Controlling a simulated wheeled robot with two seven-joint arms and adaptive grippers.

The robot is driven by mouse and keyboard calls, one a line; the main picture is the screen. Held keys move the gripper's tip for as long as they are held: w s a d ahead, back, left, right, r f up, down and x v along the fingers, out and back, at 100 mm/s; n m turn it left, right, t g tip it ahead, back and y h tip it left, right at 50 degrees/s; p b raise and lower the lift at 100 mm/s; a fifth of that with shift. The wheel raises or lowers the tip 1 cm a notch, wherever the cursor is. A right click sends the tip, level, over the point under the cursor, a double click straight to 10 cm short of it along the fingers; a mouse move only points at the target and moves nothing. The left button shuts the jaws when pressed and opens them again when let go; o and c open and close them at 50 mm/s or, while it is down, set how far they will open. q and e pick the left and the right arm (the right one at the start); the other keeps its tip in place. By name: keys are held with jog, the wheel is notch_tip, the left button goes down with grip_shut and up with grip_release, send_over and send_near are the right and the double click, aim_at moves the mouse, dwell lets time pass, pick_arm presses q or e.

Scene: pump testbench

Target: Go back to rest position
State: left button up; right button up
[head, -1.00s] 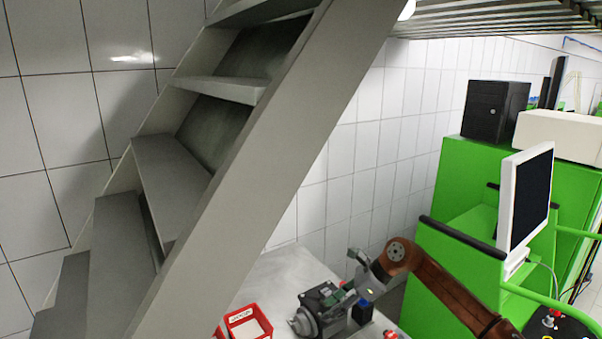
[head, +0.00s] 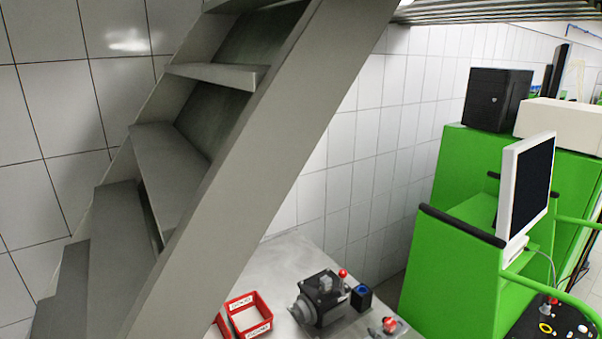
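Neither of my grippers is in the head view, and no part of my arms shows. A dark pump unit (head: 322,300) with a grey round end stands on the light grey table (head: 290,258) at the bottom middle. A red ball knob (head: 343,273) sticks up at its back right. A small dark block with a blue top (head: 362,296) stands right beside it. Another red knob (head: 389,324) is at the table's front right.
A red bin (head: 249,315) with a white label is on the table, left of the pump. A grey staircase (head: 250,150) crosses the left and middle. A green cabinet (head: 455,262) with a monitor (head: 527,188) and a black box (head: 497,99) stands on the right.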

jog(key=s+d+f+m+g+h, duration=0.5)
jog(key=s+d+f+m, duration=0.55)
jog(key=s+f, duration=0.55)
jog(key=s+d+f+m+g, duration=0.1)
jog(key=s+d+f+g, duration=0.15)
jog(key=s, duration=0.55)
jog(key=s+d+f+m+g+y, duration=0.1)
jog(key=s+g, duration=0.2)
jog(key=s, duration=0.4)
jog(key=s+d+f+m+g, duration=0.2)
jog(key=s, duration=0.6)
jog(key=s+a+f+n+g, duration=0.1)
jog(key=s+f, duration=0.1)
jog(key=f, duration=1.4)
jog(key=s+a+f+g, duration=0.1)
jog(key=s+f, duration=0.1)
jog(key=f, duration=1.4)
jog(key=s+f+y, duration=0.1)
jog(key=s+f, duration=1.4)
jog(key=s, duration=0.2)
jog(key=shift+s+f+n+g, duration=0.25)
jog(key=shift+s+n+g, duration=0.1)
jog(key=shift+s+g, duration=0.1)
